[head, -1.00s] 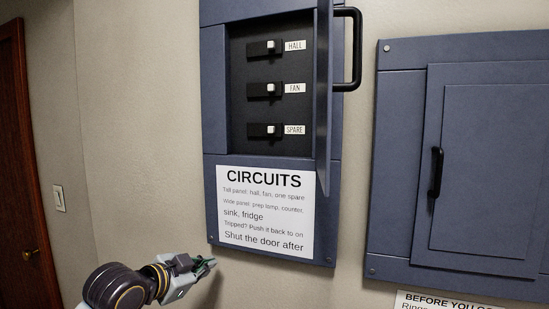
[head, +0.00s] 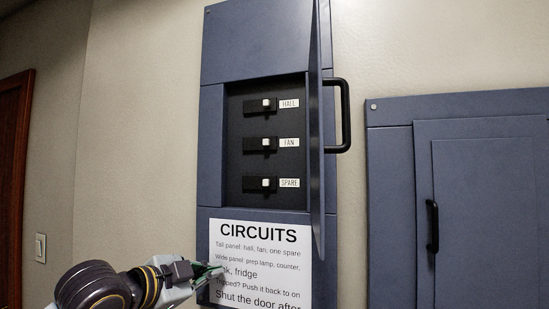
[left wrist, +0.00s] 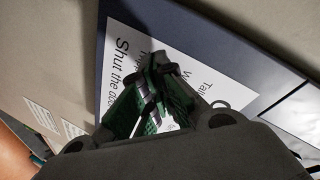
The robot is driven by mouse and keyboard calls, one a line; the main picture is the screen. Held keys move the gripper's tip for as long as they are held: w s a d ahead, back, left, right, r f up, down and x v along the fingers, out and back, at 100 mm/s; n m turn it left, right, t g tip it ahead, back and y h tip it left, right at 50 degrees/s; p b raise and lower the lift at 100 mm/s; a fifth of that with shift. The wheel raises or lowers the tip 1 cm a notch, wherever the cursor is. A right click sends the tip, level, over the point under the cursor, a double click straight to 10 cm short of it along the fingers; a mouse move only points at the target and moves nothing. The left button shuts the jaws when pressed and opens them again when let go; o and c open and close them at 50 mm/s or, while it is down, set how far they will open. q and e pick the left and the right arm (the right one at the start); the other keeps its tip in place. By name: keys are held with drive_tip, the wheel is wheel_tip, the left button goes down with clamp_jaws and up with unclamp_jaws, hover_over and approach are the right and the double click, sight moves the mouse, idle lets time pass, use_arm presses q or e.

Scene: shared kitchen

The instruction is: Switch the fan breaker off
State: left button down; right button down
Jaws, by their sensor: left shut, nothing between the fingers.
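The tall blue panel (head: 262,42) is on the wall with its door (head: 317,130) swung open to the right. Inside are three black breakers with white toggles, labelled HALL, FAN and SPARE. The fan breaker (head: 258,144) is the middle one; its white toggle sits near the right end, in line with the other two. My left gripper (head: 214,271) is shut and empty, below the breakers in front of the CIRCUITS sign (head: 262,290). In the left wrist view its green-padded fingers (left wrist: 158,82) are over the sign. My right gripper is not in view.
The open door with its black handle (head: 343,115) juts out just right of the breakers. The wide panel (head: 480,200) is shut at the right. A light switch (head: 40,248) and a brown door (head: 14,180) are at the left.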

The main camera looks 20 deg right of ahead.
use_arm(q)
drive_tip(key=s+d+r+m+h, duration=0.1)
drive_tip(key=s+d+r+m, duration=0.1)
drive_tip(key=r, duration=0.5)
drive_tip(key=s+d+r+m+h, duration=0.1)
drive_tip(key=s+r+m, duration=0.15)
drive_tip(key=r, duration=0.55)
drive_tip(key=m+h, duration=0.2)
drive_tip(key=m, duration=0.3)
approach(266, 142)
drive_tip(key=s, duration=0.3)
drive_tip(key=shift+s+d+r, duration=0.15)
drive_tip(key=shift+s+d, duration=0.05)
drive_tip(key=shift+d, duration=0.25)
drive_tip(key=shift+d, duration=0.1)
drive_tip(key=p+x, duration=0.2)
drive_tip(key=x, duration=0.6)
drive_tip(key=shift+w+d, duration=0.2)
drive_tip(key=shift+d, duration=0.05)
drive_tip(key=shift+w+d, duration=0.4)
drive_tip(key=shift+d, duration=0.1)
drive_tip(key=shift+a+p, duration=0.1)
drive_tip(key=shift+p, duration=0.2)
